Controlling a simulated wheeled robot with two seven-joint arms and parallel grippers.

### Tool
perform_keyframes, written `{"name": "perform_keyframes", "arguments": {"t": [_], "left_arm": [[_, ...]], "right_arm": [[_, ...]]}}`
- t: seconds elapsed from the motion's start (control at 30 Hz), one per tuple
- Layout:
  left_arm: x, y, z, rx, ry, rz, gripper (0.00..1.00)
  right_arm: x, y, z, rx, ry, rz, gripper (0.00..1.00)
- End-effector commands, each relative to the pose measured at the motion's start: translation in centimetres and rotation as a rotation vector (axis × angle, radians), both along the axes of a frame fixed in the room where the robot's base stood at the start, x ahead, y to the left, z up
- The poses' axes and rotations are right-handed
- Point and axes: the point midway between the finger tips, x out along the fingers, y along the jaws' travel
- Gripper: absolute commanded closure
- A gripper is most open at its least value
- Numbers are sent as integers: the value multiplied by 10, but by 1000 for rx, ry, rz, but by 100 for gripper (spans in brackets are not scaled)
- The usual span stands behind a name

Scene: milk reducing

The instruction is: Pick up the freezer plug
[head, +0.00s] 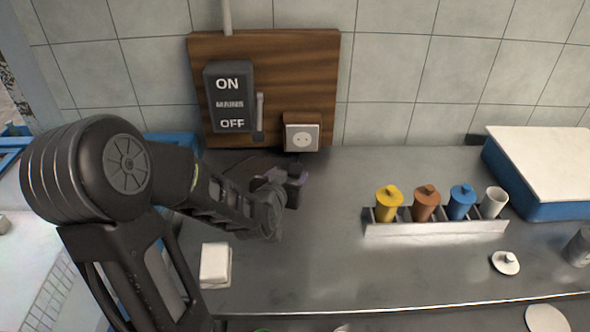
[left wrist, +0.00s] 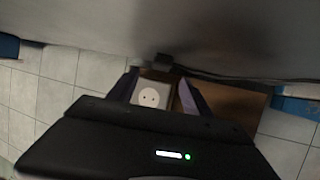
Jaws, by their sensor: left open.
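A white wall socket (head: 302,138) sits in a wooden box at the foot of the wooden wall board; it also shows between my fingers in the left wrist view (left wrist: 149,97). My left gripper (head: 291,180) is low over the counter just in front of the socket. A small dark piece (left wrist: 163,60), possibly the freezer plug, lies on the counter beyond the fingertips, with a dark cable running right. I cannot make it out clearly; in the head view my gripper and arm may hide it. My right gripper is not in view.
A mains switch box (head: 230,97) with a lever hangs on the board (head: 315,75). A rack (head: 435,228) of coloured lidded cups stands right of centre. A blue box with a white lid (head: 535,207) is at the back right. A white block (head: 215,265) lies near my arm.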

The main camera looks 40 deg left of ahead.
Motion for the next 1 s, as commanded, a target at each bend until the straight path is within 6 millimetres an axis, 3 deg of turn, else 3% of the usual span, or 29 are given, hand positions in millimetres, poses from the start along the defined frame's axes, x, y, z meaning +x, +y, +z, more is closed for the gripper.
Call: {"name": "perform_keyframes", "arguments": {"t": [0.17,0.53,1.0], "left_arm": [[12,5,-6,-2,0,2,42],[16,6,-6,-1,1,0,42],[58,24,-22,-1,1,1,42]], "right_arm": [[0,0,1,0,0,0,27],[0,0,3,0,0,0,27],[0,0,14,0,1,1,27]]}}
